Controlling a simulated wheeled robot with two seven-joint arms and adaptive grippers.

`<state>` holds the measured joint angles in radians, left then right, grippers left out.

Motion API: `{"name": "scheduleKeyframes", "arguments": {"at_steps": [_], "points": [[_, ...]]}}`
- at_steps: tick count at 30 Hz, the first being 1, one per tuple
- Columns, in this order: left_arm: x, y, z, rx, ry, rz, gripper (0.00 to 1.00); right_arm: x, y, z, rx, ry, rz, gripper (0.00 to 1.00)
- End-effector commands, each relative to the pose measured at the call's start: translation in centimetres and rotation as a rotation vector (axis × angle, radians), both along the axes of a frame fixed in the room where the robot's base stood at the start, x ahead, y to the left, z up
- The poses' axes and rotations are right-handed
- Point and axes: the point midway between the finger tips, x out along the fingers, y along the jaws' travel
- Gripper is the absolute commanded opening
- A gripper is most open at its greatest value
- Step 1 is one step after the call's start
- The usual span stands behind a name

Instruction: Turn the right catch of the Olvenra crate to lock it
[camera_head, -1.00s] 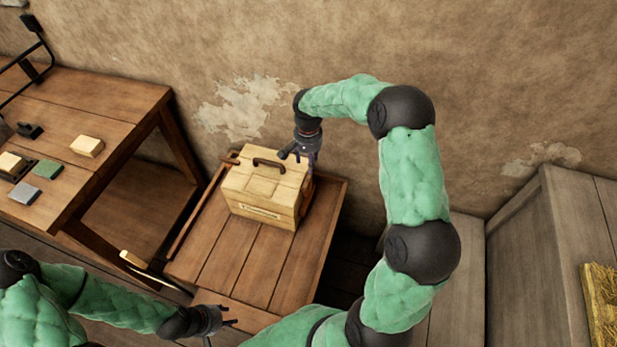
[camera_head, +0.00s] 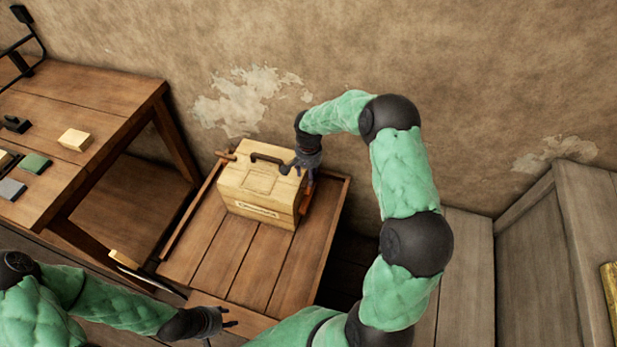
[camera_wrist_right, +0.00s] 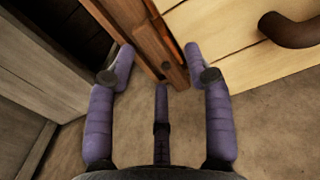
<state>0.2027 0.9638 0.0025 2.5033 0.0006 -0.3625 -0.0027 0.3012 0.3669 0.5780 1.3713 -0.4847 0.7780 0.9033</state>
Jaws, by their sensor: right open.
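The Olvenra crate (camera_head: 268,181), a pale wooden box with a dark handle (camera_head: 268,158) and a front label, stands on a small wooden table (camera_head: 245,264). Its side and handle also show at the upper right of the right wrist view (camera_wrist_right: 240,40). My right gripper (camera_head: 301,173) is at the crate's right side near the top. In the right wrist view my right gripper (camera_wrist_right: 160,66) has its fingers spread, with a reddish-brown wooden strip running between them. I cannot make out the right catch clearly. My left gripper (camera_head: 229,317) is low in front of the table, fingers apart, empty.
A workbench (camera_head: 110,105) on the left holds a pale block (camera_head: 75,139), a green block (camera_head: 35,163) and a grey block (camera_head: 10,189). The wall is close behind the crate. The small table's front is clear. A grey wooden bin (camera_head: 540,240) stands at the right.

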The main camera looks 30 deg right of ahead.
Motion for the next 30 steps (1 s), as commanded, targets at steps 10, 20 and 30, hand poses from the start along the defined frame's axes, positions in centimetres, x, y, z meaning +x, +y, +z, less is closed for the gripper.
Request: {"name": "scheduleKeyframes", "arguments": {"at_steps": [10, 20, 30], "points": [[0.0, -0.01, -0.28, 0.0, 0.0, 0.0, 0.4, -0.02, -0.01, -0.93, -0.001, 0.001, 0.0, 0.52], [0.01, 0.01, -0.29, 0.0, 0.0, 0.0, 0.4, -0.02, -0.01, -0.92, -0.001, 0.001, 0.0, 0.0], [0.0, 0.0, 0.04, 0.0, 0.0, 0.0, 0.4, -0.02, -0.03, -0.86, 0.0, 0.001, 0.042, 0.0]]}}
